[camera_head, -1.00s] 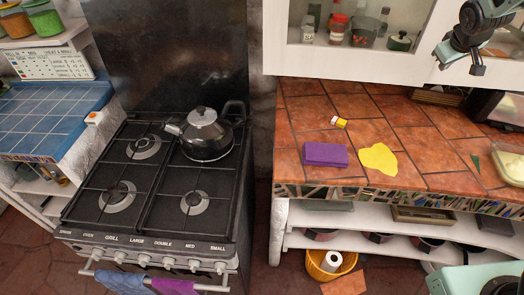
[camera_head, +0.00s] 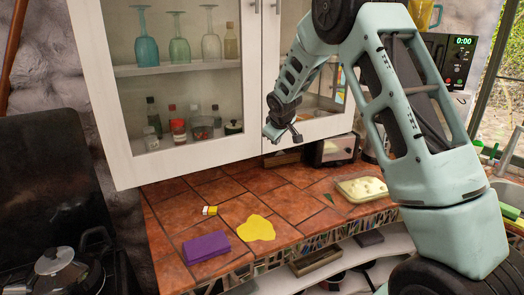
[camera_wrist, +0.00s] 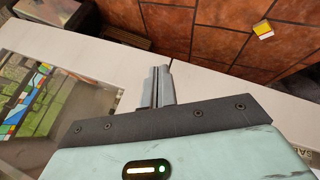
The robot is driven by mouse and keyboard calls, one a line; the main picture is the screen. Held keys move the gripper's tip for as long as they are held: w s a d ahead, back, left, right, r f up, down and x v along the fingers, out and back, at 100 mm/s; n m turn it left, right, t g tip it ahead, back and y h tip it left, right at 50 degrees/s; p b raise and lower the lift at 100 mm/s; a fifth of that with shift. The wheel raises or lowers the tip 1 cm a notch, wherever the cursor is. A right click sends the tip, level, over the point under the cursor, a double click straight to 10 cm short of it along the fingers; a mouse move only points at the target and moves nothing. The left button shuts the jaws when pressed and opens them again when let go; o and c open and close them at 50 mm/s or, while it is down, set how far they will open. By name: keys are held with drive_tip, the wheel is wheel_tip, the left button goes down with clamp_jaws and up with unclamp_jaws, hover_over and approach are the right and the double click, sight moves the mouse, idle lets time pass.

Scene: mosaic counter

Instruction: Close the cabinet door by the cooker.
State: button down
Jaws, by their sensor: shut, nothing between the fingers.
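The white wall cabinet by the cooker has a glass-fronted left door (camera_head: 192,160) and a right door (camera_head: 318,128); their handles meet at the middle. The left door looks flush or nearly flush with the right one; I cannot tell whether it is slightly ajar. My gripper (camera_head: 296,136) is in front of the right door's lower part, close to the meeting edges. In the wrist view my gripper (camera_wrist: 158,72) has its fingers together, empty, over the white door frames. Whether it touches a door is unclear. The cooker (camera_head: 45,205) is at the lower left.
Below is the tiled counter (camera_head: 185,212) with a purple block (camera_head: 206,247), a yellow patch (camera_head: 256,228), a small yellow-and-white item (camera_head: 209,210) and a tub (camera_head: 362,188). A microwave (camera_head: 447,62) stands at the right. My arm covers much of the right side.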

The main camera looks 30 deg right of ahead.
drive_tip(key=s+d+r+b, duration=0.3)
drive_tip(key=s+d+r, duration=0.15)
drive_tip(key=r, duration=0.35)
drive_tip(key=s+a+f+n+g+y+b, duration=0.1)
drive_tip(key=s+a+f, duration=0.3)
drive_tip(key=a, duration=0.7)
drive_tip(key=s+a+f+n+g+y+b, duration=0.15)
drive_tip(key=s+a, duration=0.35)
drive_tip(key=a, duration=0.5)
drive_tip(key=s+a+f+y+b, duration=0.1)
drive_tip(key=s+a+f+y, duration=0.3)
drive_tip(key=a, duration=0.7)
drive_tip(key=s+a+f+g, duration=0.1)
drive_tip(key=s+a+f, duration=0.1)
drive_tip(key=s, duration=0.6)
drive_tip(key=s+a+f+n+g+h+b, duration=0.1)
drive_tip(key=s+a, duration=0.3)
drive_tip(key=s, duration=0.5)
drive_tip(key=s+a+f+n+g+h+b, duration=0.1)
drive_tip(key=s+a+f, duration=0.3)
drive_tip(key=s, duration=0.5)
drive_tip(key=shift+g, duration=0.45)
